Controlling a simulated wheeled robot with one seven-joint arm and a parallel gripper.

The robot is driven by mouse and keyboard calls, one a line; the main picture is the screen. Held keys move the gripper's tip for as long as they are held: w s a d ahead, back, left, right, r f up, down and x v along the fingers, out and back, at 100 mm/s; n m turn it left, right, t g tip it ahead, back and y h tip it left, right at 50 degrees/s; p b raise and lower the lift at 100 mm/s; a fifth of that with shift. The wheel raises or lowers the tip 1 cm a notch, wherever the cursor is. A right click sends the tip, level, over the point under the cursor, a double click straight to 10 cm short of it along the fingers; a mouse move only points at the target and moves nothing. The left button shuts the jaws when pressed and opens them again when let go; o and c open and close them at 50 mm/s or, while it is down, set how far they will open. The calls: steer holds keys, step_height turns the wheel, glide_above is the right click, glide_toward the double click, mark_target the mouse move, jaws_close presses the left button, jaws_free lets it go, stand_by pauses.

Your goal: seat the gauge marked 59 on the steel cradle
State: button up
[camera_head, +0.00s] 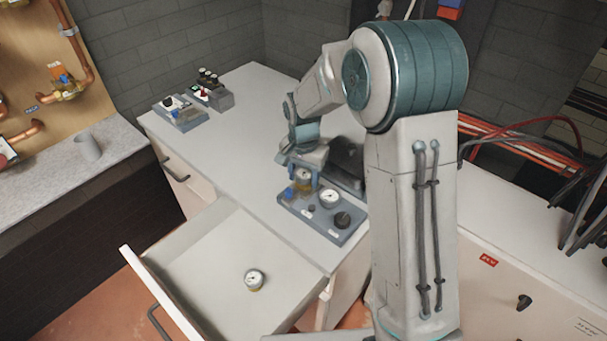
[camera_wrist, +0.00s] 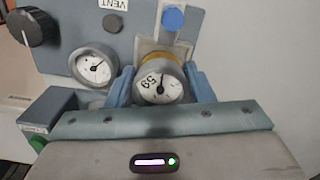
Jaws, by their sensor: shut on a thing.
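The gauge marked 59 (camera_wrist: 158,84) has a white dial and a brass-coloured back edge, and it sits between my gripper's two blue-grey fingers. My gripper (camera_wrist: 161,80) is shut on it. In the head view my gripper (camera_head: 304,172) is over the left part of the grey panel (camera_head: 316,228), beside a blue knob (camera_head: 289,192). A pale metal piece, seemingly the steel cradle (camera_wrist: 146,47), shows just behind the gauge and below the blue knob in the wrist view. The gauge covers most of it. I cannot tell whether they touch.
A second gauge (camera_head: 330,197) and a black knob (camera_head: 342,220) are on the same panel. An open drawer (camera_head: 190,262) holds a loose gauge (camera_head: 254,280). Another panel (camera_head: 180,113) and a dark-topped block (camera_head: 212,97) stand at the counter's far end. The counter's middle is clear.

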mark_target(304, 173)
steer(key=shift+f+b, duration=0.35)
steer(key=shift+f, duration=0.15)
steer(key=o, duration=1.2)
step_height(304, 173, up, 14)
steer(key=shift+b, duration=0.45)
steer(key=shift+s+f, duration=0.1)
